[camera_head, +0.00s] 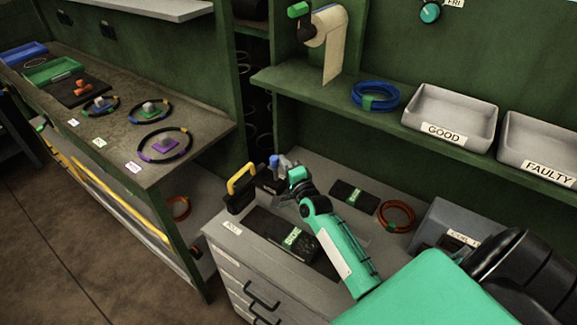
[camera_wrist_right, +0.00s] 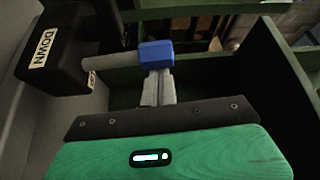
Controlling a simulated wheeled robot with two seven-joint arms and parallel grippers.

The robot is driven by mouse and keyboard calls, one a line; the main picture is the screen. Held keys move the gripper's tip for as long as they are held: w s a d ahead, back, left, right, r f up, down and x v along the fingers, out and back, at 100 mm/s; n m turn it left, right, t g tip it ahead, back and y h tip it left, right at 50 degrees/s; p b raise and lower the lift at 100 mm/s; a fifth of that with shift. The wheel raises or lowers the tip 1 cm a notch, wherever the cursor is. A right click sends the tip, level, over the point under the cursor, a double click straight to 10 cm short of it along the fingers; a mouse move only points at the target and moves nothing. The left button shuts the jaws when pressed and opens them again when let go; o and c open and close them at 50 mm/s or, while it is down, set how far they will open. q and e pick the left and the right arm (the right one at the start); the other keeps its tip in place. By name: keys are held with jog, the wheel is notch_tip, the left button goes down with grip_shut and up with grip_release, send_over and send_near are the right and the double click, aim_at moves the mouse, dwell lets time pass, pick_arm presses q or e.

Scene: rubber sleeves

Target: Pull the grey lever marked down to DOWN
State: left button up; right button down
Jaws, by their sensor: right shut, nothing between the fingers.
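The lever's black housing (camera_wrist_right: 70,50) bears a white DOWN label (camera_wrist_right: 43,50) in the right wrist view. A grey lever rod (camera_wrist_right: 112,61) reaches right from it towards a blue knob (camera_wrist_right: 156,52). In the head view the blue knob (camera_head: 274,160) shows beside my right gripper (camera_head: 285,165), above the grey cabinet. My right gripper's grey fingers (camera_wrist_right: 159,86) are shut together, empty, with their tips at the knob's near edge. I cannot tell whether they touch it. My left gripper is not in view.
A black case with a yellow handle (camera_head: 241,180) stands just left of my gripper. A black device (camera_head: 290,237) lies on the cabinet top, with an orange coil (camera_head: 397,216) farther right. A shelf with GOOD (camera_head: 450,116) and FAULTY (camera_head: 540,146) trays runs above.

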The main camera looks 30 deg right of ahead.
aim_at(276, 173)
pick_arm(q)
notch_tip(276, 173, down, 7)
jog(key=b, duration=0.6)
pick_arm(e)
jog(key=shift+s+a+f+n+t+y, duration=0.2)
jog(key=shift+a+n+t, duration=0.4)
jog(key=shift+n, duration=0.5)
jog(key=shift+s+a+f+n+t+y, duration=0.1)
jog(key=shift+s+a+n+t+y, duration=0.3)
jog(key=shift+a+n, duration=0.55)
jog(key=shift+s+a+f+n+t+y, duration=0.2)
jog(key=shift+a+n+t, duration=0.3)
jog(key=shift+n, duration=0.75)
jog(key=shift+r, duration=0.1)
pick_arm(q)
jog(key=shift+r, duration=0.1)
